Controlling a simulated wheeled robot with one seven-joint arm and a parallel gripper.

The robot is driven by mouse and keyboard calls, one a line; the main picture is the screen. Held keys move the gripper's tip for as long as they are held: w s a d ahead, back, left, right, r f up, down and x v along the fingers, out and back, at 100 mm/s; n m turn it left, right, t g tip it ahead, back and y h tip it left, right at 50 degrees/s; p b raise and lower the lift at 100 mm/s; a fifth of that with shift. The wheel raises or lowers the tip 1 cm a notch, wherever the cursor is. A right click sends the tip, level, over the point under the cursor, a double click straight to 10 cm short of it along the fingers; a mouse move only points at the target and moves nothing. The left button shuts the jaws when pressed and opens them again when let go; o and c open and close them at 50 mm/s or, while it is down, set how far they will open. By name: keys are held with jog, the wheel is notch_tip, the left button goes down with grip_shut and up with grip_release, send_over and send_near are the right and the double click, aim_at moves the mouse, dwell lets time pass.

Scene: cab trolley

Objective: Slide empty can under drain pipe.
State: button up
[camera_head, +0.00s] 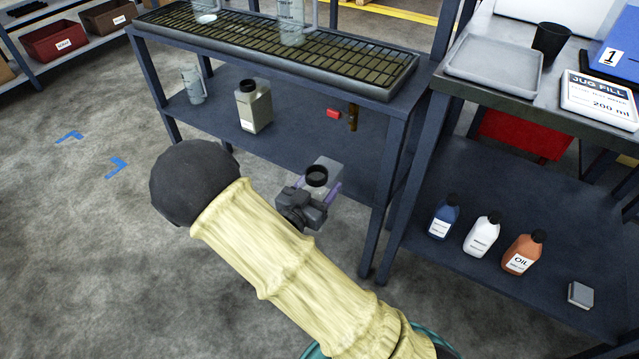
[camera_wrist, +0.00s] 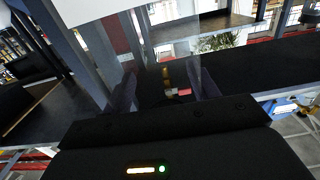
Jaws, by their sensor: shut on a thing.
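A pale grey can with a black cap (camera_head: 328,165) is in my gripper (camera_head: 318,186), in front of the table's lower shelf. The gripper is shut on it, and my wrist hides its lower part. The brass drain pipe (camera_head: 352,117) hangs below the grated top, with a red handle (camera_head: 333,113) beside it. The can is apart from the pipe, nearer the camera. In the wrist view, the pipe (camera_wrist: 166,76) shows between my gripper's fingers (camera_wrist: 168,90). The held can is hard to make out there.
A beige can (camera_head: 258,108) and a clear jug (camera_head: 193,84) stand on the lower shelf (camera_head: 290,135). A table leg (camera_head: 388,165) rises right of my gripper. Several bottles, one orange (camera_head: 522,254), stand on the right shelf. The shelf around the pipe is clear.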

aim_at(339, 163)
jog(key=shift+s+d, duration=0.1)
jog(key=shift+d, duration=0.3)
jog(key=shift+f+b+x, duration=0.15)
jog(key=shift+b+x, duration=0.2)
jog(key=shift+x, duration=0.9)
jog(key=shift+f+b+x, duration=0.1)
jog(key=shift+b+x, duration=0.25)
jog(key=shift+x, duration=0.85)
jog(key=shift+a+b+x, duration=0.25)
jog(key=shift+b+x, duration=0.05)
jog(key=shift+x, duration=1.8)
jog(key=b+x, duration=0.1)
jog(key=x, duration=0.7)
jog(key=shift+f, duration=0.25)
jog(key=shift+d, duration=0.1)
